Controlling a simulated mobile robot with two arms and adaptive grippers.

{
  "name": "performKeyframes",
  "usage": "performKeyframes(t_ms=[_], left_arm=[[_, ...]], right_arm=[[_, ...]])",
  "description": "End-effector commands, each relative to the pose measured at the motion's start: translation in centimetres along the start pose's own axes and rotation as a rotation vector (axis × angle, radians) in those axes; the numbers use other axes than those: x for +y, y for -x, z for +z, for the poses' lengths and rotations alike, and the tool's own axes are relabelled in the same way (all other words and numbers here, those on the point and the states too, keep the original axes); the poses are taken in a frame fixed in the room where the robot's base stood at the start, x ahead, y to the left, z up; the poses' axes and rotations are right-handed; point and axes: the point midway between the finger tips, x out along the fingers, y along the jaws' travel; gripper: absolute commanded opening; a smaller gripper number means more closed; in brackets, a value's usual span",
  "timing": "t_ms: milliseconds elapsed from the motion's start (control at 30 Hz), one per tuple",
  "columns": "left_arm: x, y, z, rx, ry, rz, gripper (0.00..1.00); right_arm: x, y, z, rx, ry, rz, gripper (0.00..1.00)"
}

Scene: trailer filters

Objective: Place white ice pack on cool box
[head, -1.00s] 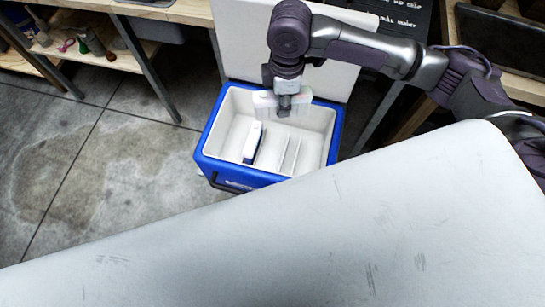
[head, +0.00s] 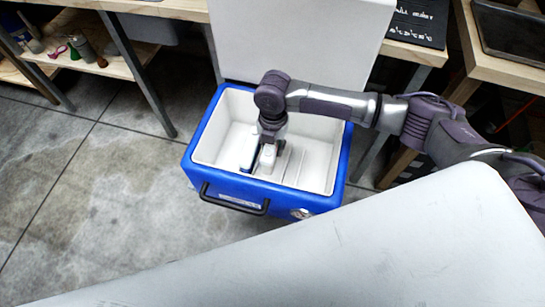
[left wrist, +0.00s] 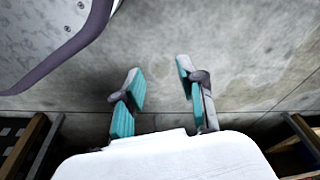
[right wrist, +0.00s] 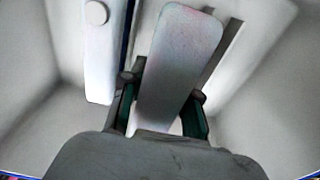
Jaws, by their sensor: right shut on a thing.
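The blue cool box (head: 197,160) stands open on the floor with its white lid raised behind it. My right gripper (head: 268,150) is down inside the box. In the right wrist view my right gripper (right wrist: 163,110) is shut on the white ice pack (right wrist: 182,60), a flat white slab between its fingers. A second white pack with a blue side and a round cap (right wrist: 98,50) stands to the left of it. Whether the held pack touches the box floor cannot be told. My left gripper (left wrist: 160,95) is open and empty in the left wrist view.
Thin dividers stand in the cool box to the right of my right gripper. A white surface (head: 330,245) fills the front. Wooden shelving (head: 110,55) is at the back left, and a workbench with a dark tray (head: 510,35) is at the right.

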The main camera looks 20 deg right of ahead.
Motion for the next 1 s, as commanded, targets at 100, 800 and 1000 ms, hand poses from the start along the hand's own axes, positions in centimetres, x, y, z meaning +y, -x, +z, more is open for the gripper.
performKeyframes(t_ms=[100, 800, 1000], left_arm=[[-0.1, 0.6, -0.5, 0.006, 0.001, -0.001, 0.4], [-0.2, 3.4, -2.3, 0.023, 0.004, -0.003, 0.4], [-0.2, 3.5, -2.3, 0.023, 0.004, -0.003, 0.4]], right_arm=[[0.1, -1.1, 0.0, 0.001, -0.001, 0.001, 0.0], [0.1, -5.1, 0.2, 0.0, -0.001, 0.002, 0.0], [0.0, -5.0, 0.2, 0.0, -0.001, 0.001, 0.56]])
